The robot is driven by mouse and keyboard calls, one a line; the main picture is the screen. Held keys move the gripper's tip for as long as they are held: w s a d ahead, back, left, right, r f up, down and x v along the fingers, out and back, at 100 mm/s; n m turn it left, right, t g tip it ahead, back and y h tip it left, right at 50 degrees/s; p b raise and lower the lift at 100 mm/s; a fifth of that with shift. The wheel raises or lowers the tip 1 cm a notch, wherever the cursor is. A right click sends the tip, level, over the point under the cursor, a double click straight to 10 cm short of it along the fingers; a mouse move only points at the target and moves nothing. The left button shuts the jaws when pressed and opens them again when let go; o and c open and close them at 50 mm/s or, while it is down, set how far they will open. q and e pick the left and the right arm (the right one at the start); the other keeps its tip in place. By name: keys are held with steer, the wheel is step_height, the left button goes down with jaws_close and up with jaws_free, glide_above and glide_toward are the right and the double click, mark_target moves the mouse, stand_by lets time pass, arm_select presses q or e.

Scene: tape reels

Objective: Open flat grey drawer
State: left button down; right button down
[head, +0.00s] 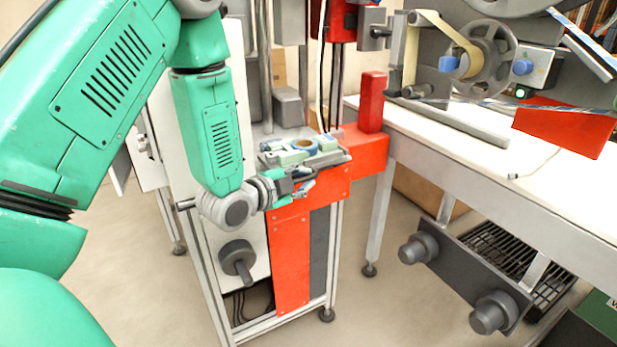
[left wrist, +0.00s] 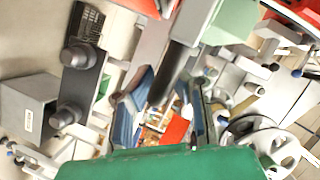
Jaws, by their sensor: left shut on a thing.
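The flat grey drawer (head: 325,159) appears to be the thin grey slab on top of the red-fronted stand, with small pale blocks and a blue ring on it. My left gripper (head: 303,188) is at its front edge, just below the slab. In the left wrist view the two blue-padded fingers of my left gripper (left wrist: 167,108) close around a dark grey bar (left wrist: 173,72), seemingly the drawer's handle. The exact contact is small and partly hidden in the head view. My right gripper is out of view.
A red post (head: 372,102) stands right of the slab. A white table (head: 480,150) with reels (head: 490,58) fills the right. Below it hangs a dark grey panel with two knobs (head: 465,280). A knob (head: 238,258) sticks out of the white cabinet below my gripper.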

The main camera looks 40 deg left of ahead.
arm_select(q)
steer(key=shift+d+f, duration=0.15)
steer(key=c, duration=1.6)
jaws_free()
steer(key=v, duration=0.7)
steer(key=shift+s, duration=0.2)
